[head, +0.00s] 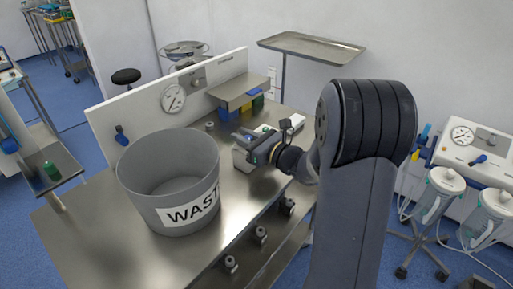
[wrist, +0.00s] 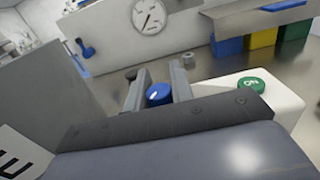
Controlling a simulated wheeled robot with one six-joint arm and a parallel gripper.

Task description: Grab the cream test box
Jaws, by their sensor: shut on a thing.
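The cream test box (wrist: 284,103) is a pale box with a green button (wrist: 251,86) on its top, at the right of the wrist view. My gripper also shows in the head view (head: 249,144). The gripper body hides much of the box, and I cannot see exactly where the fingers touch it.
A large grey waste bin (head: 140,190) stands close at the left on the steel table (head: 95,235). A back panel with a gauge (head: 173,98) rises behind. A raised shelf (head: 245,91) stands over blue, yellow and green bins. The far table surface is partly clear.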

